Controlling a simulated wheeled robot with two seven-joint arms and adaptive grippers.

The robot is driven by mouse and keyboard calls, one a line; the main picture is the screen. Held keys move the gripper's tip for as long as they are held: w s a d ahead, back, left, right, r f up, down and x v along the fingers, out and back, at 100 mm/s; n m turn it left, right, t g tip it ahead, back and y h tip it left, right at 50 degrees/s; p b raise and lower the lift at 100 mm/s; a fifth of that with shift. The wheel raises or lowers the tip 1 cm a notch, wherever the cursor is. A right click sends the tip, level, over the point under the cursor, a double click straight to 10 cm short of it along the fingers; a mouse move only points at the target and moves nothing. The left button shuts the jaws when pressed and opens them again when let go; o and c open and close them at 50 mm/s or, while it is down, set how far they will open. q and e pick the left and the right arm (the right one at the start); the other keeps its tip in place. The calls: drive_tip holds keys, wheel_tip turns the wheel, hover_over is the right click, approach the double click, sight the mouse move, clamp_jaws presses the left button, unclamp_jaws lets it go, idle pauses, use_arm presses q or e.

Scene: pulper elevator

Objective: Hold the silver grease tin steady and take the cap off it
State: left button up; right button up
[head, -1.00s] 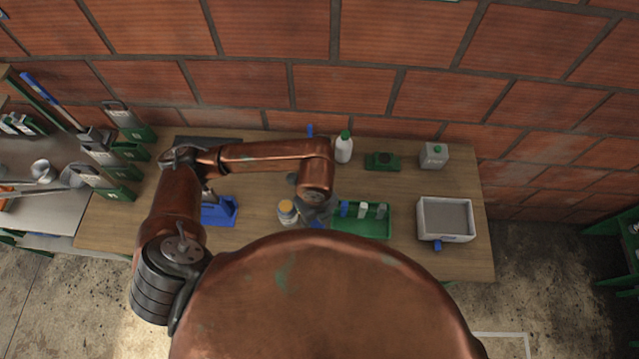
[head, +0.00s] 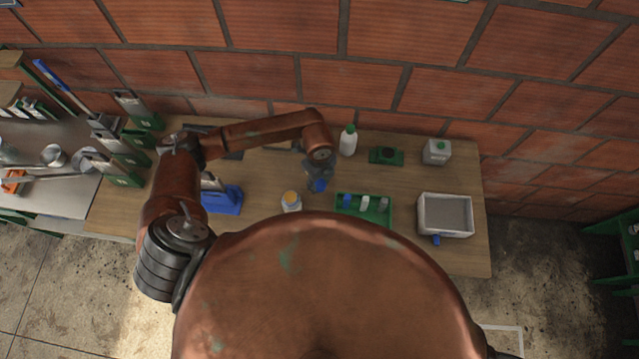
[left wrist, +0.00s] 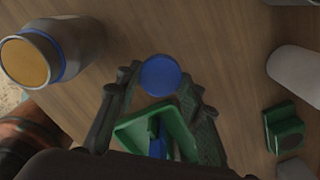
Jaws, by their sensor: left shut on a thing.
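The silver grease tin (head: 291,204) stands upright on the wooden table, in front of and left of my left gripper. In the left wrist view the tin (left wrist: 75,45) has a blue band at its neck and an orange-yellow round top with no blue cap over it. My left gripper (head: 318,180) is shut on a round blue cap (left wrist: 160,75) and holds it apart from the tin, above the table. The cap (head: 318,186) also shows under the gripper in the head view. No gripper touches the tin. My right gripper is not in view.
A green tray (head: 350,215) with small blue, white and grey items lies right of the tin. A white bottle (head: 348,140), a green device (head: 386,156), a grey canister (head: 437,151) and a white bin (head: 446,232) stand further right. A blue holder (head: 226,208) is left.

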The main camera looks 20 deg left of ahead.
sight(319, 182)
use_arm(q)
drive_tip(key=shift+w+a+f, duration=0.2)
drive_tip(key=shift+w+f, duration=0.15)
drive_tip(key=shift+f, duration=0.15)
wheel_tip(319, 182, down, 3)
drive_tip(key=shift+r+p, duration=0.1)
drive_tip(key=shift+p, duration=0.5)
drive_tip(key=shift+f, duration=0.2)
drive_tip(key=shift+f, duration=0.1)
drive_tip(key=o, duration=1.3)
drive_tip(key=shift+w, duration=0.1)
